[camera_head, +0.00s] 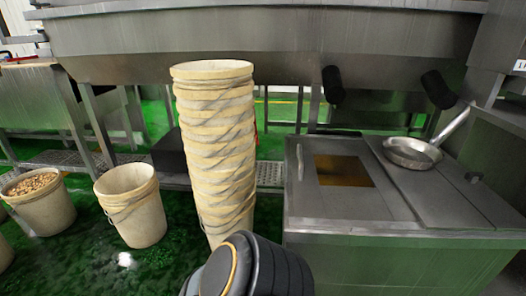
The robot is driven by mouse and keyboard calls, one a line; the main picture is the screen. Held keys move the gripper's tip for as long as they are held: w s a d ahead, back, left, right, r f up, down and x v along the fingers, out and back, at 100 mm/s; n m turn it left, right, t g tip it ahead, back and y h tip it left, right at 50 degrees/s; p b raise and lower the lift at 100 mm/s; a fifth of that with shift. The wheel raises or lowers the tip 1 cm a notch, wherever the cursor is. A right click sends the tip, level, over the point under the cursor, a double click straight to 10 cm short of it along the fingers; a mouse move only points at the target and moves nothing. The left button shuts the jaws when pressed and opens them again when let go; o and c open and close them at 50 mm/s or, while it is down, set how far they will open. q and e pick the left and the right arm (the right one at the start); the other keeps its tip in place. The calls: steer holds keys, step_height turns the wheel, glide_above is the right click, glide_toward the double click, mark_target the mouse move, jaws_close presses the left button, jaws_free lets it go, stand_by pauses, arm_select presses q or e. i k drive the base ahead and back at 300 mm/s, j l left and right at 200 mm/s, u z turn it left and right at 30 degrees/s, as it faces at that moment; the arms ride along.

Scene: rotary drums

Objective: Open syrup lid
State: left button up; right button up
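A steel syrup box (400,250) stands at the right. Its flat top has a left lid panel (350,205) that lies level. A light bar handle (300,162) is on that panel's left side. A square (342,171) in the panel shows amber-brown; I cannot tell whether it is a window or a hole. A steel pan (412,152) rests on the top's right part, its handle pointing up and right. A dark rounded part with a yellow ring, probably my own arm, shows at the bottom middle. Neither gripper can be made out.
A tall stack of cream buckets (215,150) stands left of the box. An empty bucket (132,205) and one filled with brown pieces (38,200) stand farther left. A large steel trough (260,35) spans the back.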

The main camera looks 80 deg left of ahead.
mark_target(385, 202)
steer(key=u, duration=2)
steer(key=k+j+u, duration=0.2)
steer(key=i+l, duration=0.1)
